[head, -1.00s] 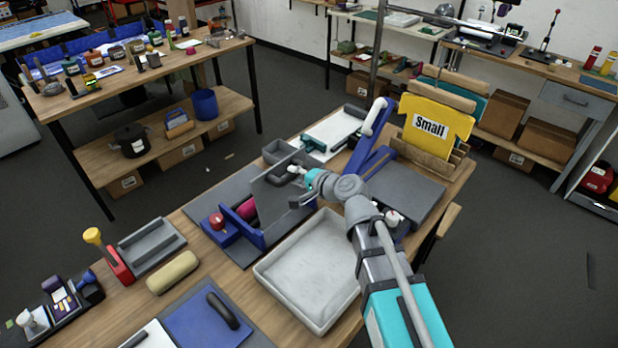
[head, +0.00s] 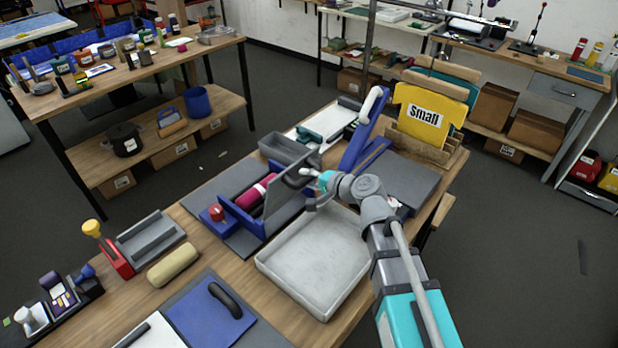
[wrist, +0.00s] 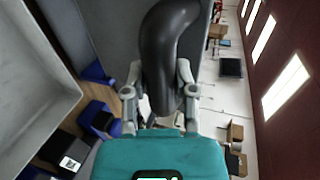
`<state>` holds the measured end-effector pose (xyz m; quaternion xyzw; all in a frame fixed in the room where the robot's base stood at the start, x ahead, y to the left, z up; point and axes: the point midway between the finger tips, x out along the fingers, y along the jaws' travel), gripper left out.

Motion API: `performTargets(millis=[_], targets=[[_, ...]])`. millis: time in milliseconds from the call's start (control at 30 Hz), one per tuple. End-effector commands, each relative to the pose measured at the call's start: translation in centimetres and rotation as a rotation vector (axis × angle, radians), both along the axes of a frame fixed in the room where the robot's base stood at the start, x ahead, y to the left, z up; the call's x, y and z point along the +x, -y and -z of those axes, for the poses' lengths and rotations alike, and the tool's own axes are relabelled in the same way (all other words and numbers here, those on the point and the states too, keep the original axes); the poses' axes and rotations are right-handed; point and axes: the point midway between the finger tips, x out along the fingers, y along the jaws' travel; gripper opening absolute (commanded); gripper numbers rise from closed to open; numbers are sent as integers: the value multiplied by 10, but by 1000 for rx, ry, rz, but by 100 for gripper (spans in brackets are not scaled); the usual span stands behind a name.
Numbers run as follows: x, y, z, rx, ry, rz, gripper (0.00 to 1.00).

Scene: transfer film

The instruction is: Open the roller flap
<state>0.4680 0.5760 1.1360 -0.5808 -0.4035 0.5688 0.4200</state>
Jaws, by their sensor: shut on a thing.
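The roller flap (head: 287,192) is a grey panel on a blue frame (head: 228,219). It stands steeply tilted at the frame's right side, and the magenta roller (head: 256,191) with a pale band shows beside it. My gripper (head: 307,180) is at the flap's upper right side. In the wrist view my gripper (wrist: 159,100) is shut on the flap's curved black handle (wrist: 164,45), with a finger on each side. The grey flap face (wrist: 115,30) fills the area behind the handle. A red knob (head: 217,212) sits on the frame's left end.
A pale empty tray (head: 318,262) lies in front of the frame, below my arm. A grey bin (head: 290,149) stands behind the roller.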

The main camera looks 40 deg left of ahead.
Motion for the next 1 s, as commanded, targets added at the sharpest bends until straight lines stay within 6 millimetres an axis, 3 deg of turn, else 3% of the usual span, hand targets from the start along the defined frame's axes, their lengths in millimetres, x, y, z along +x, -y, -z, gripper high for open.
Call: performTargets(millis=[200,633,667,700,833,1000], targets=[[3,11,7,-1,6,8,0],[6,13,6,2,6,14,0],[6,13,6,2,6,14,37],[6,13,6,2,5,14,44],[5,13,6,2,4,12,69],[4,13,6,2,3,11,70]])
